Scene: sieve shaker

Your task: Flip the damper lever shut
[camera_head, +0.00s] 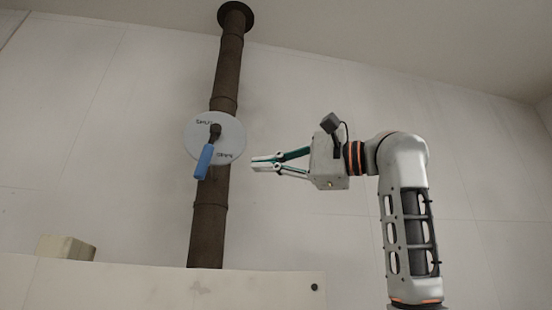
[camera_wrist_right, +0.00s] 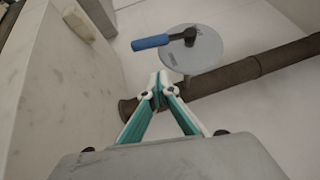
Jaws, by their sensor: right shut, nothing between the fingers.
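The damper lever has a blue handle (camera_head: 203,162) and a dark hub at the centre of a round pale plate (camera_head: 230,140). The plate sits on a brown vertical pipe (camera_head: 208,220) and carries dark lettering near its upper left and lower right. The handle points down and slightly left in the head view. The blue handle (camera_wrist_right: 150,42) and the plate (camera_wrist_right: 205,60) also show in the right wrist view. My right gripper (camera_head: 254,164) is shut and empty, to the right of the plate and apart from the lever. Its fingertips (camera_wrist_right: 159,76) meet in the right wrist view. My left gripper is out of view.
The pipe runs up to a dark collar (camera_head: 235,14) at the ceiling. A pale panel edge (camera_head: 150,285) crosses the bottom of the head view, with a beige block (camera_head: 66,248) at left. The space between my right gripper and the plate is clear.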

